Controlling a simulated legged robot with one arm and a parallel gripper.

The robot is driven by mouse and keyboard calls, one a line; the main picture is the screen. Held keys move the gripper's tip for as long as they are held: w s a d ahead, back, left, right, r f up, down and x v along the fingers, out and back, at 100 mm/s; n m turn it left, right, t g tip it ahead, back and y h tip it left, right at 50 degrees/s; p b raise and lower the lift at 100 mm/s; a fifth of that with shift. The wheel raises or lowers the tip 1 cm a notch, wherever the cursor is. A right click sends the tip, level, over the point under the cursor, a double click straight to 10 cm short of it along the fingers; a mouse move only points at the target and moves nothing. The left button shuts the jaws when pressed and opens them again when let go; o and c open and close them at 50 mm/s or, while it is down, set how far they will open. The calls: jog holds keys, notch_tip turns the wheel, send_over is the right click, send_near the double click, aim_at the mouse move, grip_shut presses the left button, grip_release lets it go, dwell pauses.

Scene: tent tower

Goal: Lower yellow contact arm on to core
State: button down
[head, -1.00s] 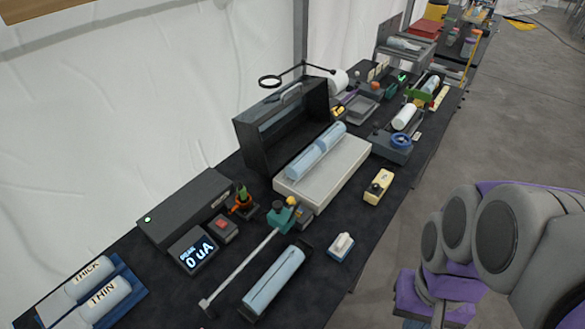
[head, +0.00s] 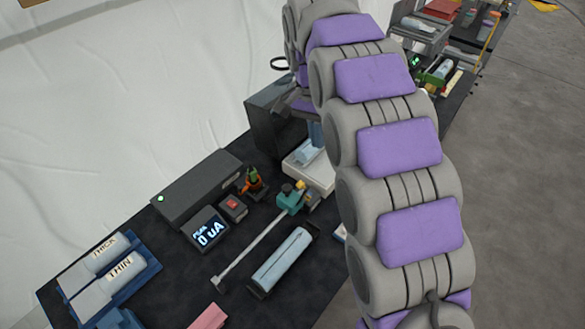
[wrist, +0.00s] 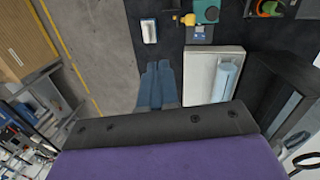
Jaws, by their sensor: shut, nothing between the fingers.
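The contact arm (head: 246,252) is a long pale rod on a teal pivot (head: 290,200) with a yellow knob (head: 300,186). It lies beside the core (head: 281,262), a light blue cylinder in a black cradle, and appears apart from it. The pivot (wrist: 206,10) and yellow knob (wrist: 187,19) also show at the top of the wrist view; the rod and core are out of that view. My gripper (wrist: 160,66) is shut and empty, beside the pale tray and short of the pivot. In the head view my arm hides part of the bench.
A pale tray (wrist: 199,68) holding a light blue cylinder (wrist: 227,78) and an open dark case (wrist: 282,92) stand near my gripper. A white switch block (wrist: 149,31) lies nearby. A meter (head: 209,231) reads 0 uA. THICK and THIN cylinders (head: 122,270) lie at left.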

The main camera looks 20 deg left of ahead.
jog(key=w+a+f+m, duration=0.1)
jog(key=a+f, duration=0.2)
jog(key=a, duration=0.8)
jog(key=shift+w+p, duration=0.35)
jog(key=shift+p, duration=0.1)
jog(key=shift+f, duration=0.1)
jog(key=shift+f, duration=0.1)
jog(key=s+d+f+b, duration=0.2)
jog(key=d+f+b, duration=0.2)
jog(key=f, duration=0.7)
jog(key=shift+d+f, duration=0.15)
jog(key=shift+d, duration=0.55)
